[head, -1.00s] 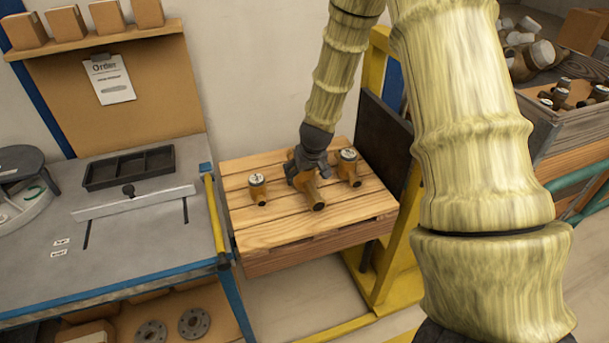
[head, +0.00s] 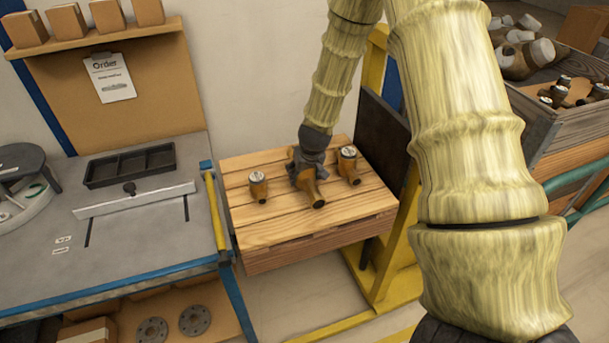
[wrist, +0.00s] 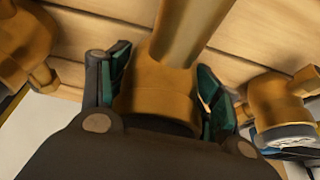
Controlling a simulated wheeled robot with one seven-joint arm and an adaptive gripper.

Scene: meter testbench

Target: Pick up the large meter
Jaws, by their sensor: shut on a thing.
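The large meter (head: 316,200) is a brass body on the wooden pallet (head: 275,231), between two smaller meters. My gripper (head: 306,172) is over it from above and hides its upper part in the head view. In the wrist view, the two dark green finger pads of my gripper (wrist: 165,95) are closed on either side of the brass body of the large meter (wrist: 155,88), with a pipe end pointing up the picture. I cannot tell whether the meter is clear of the pallet boards.
Small meters stand close on the left (head: 258,186) and right (head: 348,164). A dark panel (head: 383,140) and a yellow frame (head: 402,240) stand right of the pallet. A workbench (head: 140,230) with a black tray (head: 130,166) is at left. A wooden crate of meters (head: 572,140) is at right.

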